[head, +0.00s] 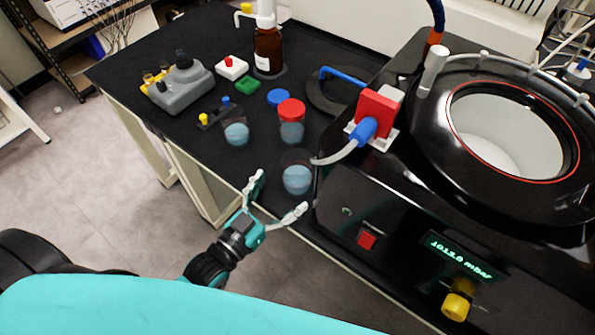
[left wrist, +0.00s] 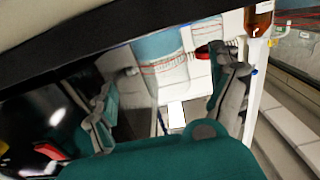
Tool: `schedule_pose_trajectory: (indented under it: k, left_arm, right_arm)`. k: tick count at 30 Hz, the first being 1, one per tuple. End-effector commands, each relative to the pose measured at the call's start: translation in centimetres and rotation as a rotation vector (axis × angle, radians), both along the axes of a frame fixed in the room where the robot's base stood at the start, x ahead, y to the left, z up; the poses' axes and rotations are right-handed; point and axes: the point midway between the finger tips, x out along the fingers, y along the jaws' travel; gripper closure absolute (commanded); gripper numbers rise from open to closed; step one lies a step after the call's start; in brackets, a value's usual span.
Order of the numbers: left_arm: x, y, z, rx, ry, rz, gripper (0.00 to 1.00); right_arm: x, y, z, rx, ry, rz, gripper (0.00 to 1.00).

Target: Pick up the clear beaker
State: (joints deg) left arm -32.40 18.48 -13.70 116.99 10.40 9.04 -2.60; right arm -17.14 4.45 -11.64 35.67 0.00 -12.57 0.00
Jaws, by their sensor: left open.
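A clear beaker (head: 297,178) with pale blue contents stands near the front edge of the black bench, just left of the dark machine. A second clear beaker (head: 237,133) with blue contents stands farther back and left. My left gripper (head: 281,191) is open and empty in front of the nearer beaker, its two fingers spread towards it. In the left wrist view the open fingers (left wrist: 163,88) flank a clear vessel with a bluish body and red lines (left wrist: 158,50), apart from it. My right gripper is not in view.
A red-lidded jar (head: 291,125) stands just behind the nearer beaker. The machine (head: 400,200), with a hose and blue-and-red valve (head: 372,115), closes off the right. A brown bottle (head: 268,50) and grey block (head: 181,88) stand farther back.

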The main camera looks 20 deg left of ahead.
Motion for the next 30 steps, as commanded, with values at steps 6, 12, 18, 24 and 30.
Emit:
schedule_pose_trajectory:
  k: [6,12,18,24,30]
  left_arm:
    - [1.5,-0.4,0.0,0.000,-0.002,0.001,0.07]
    - [4.4,-1.4,-0.3,0.000,-0.002,0.000,0.07]
    - [5.6,-1.8,-0.5,0.000,0.000,0.000,0.07]
    - [5.5,-1.8,-0.5,0.000,0.000,0.000,0.10]
    - [5.5,-1.8,-0.5,0.000,0.000,0.000,0.36]
  right_arm:
    - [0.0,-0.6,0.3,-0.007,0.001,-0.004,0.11]
    - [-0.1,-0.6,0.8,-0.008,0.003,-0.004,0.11]
    - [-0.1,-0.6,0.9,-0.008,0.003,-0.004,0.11]
    - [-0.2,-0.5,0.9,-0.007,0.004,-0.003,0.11]
    - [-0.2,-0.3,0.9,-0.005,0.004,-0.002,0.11]
